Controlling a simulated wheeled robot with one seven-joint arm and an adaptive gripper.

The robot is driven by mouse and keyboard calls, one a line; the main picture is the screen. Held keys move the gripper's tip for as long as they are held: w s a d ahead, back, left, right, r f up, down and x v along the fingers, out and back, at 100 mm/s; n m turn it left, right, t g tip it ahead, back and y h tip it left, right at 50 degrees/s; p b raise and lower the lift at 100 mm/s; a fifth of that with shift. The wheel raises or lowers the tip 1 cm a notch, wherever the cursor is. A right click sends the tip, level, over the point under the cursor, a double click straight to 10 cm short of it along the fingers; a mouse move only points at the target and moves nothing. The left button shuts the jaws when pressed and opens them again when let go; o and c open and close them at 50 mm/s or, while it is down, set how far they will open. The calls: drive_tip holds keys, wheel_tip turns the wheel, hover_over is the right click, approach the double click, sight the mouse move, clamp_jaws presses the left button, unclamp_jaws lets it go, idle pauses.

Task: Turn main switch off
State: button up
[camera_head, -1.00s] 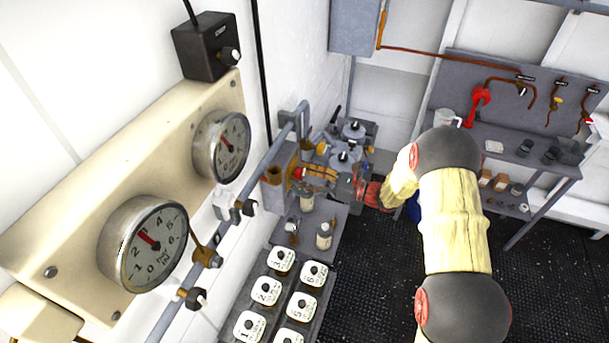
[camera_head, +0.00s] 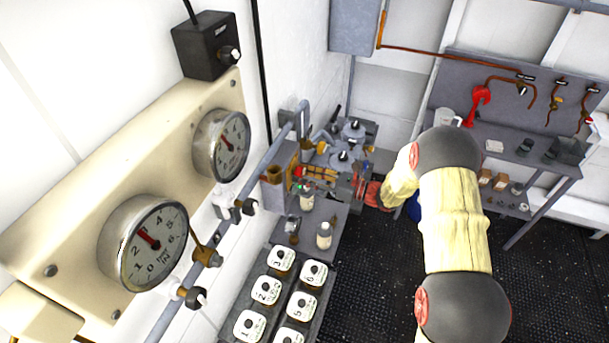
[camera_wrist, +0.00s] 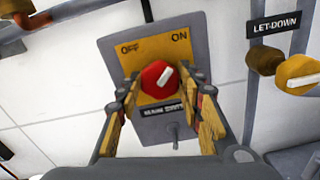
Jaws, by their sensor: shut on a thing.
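The main switch (camera_wrist: 148,50) is a grey box with a yellow face in the wrist view, with OFF at its upper left and ON at its upper right. Its round red knob (camera_wrist: 154,70) has a white pointer slanting up and right, toward the ON side. My gripper (camera_wrist: 161,84) has one yellow-padded finger on each side of the knob and is shut on it. The fingers partly cover the box's sides. In the head view my gripper (camera_head: 303,177) reaches left to the switch box by the wall, and its fingers hide much of the switch face.
A yellow knob labelled LET-DOWN (camera_wrist: 298,74) is close to the right in the wrist view. A shelf with bottles (camera_head: 324,236) and numbered white-topped blocks (camera_head: 267,289) lies below my gripper. A pipe (camera_head: 250,190) and gauges (camera_head: 150,244) line the left wall. Dark floor is open at the right.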

drive_tip(key=shift+f+n+b, duration=0.1)
drive_tip(key=shift+n+b, duration=0.2)
drive_tip(key=shift+b, duration=0.2)
drive_tip(key=n+b, duration=0.3)
drive_tip(key=b, duration=0.2)
drive_tip(key=shift+f, duration=0.15)
drive_tip(key=n+b, duration=0.6)
drive_tip(key=b, duration=0.2)
drive_tip(key=shift+f, duration=0.1)
drive_tip(key=n+b, duration=0.5)
drive_tip(key=b, duration=0.3)
drive_tip(key=shift+b, duration=0.4)
drive_tip(key=n+b, duration=0.3)
drive_tip(key=b, duration=0.1)
drive_tip(key=shift+b, duration=0.4)
drive_tip(key=shift+r+n, duration=0.25)
drive_tip(key=shift+n, duration=0.05)
drive_tip(key=o, duration=1.1)
drive_tip(key=shift+o, duration=0.2)
